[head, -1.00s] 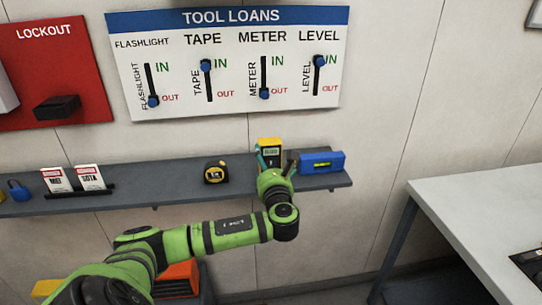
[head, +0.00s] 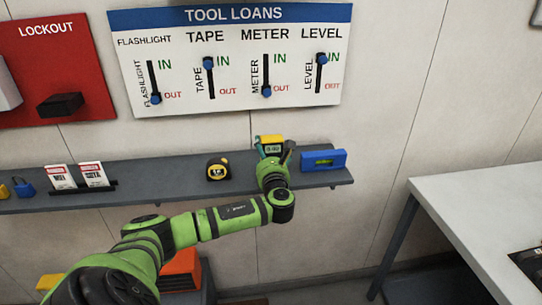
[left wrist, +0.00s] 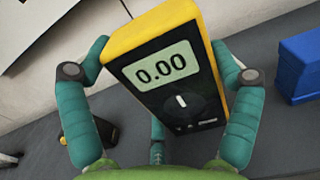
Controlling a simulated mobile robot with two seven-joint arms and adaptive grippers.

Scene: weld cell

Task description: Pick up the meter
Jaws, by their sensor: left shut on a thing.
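The yellow and black meter (head: 271,142) is at the shelf, between the tape measure and the blue level. In the left wrist view the meter (left wrist: 163,62) shows 0.00 on its display and a dial below it, and it looks tilted. My left gripper (head: 274,156) is shut on the meter, with teal fingers on both its sides in the left wrist view (left wrist: 165,85). The wrist hides the meter's lower part in the head view, so I cannot tell whether it touches the shelf. My right gripper is not in view.
The grey shelf (head: 135,172) also holds a tape measure (head: 218,169), a blue level (head: 323,160), tags (head: 93,175) and a blue padlock (head: 24,187). The tool loans board (head: 230,60) is above. A white table (head: 490,190) stands at right.

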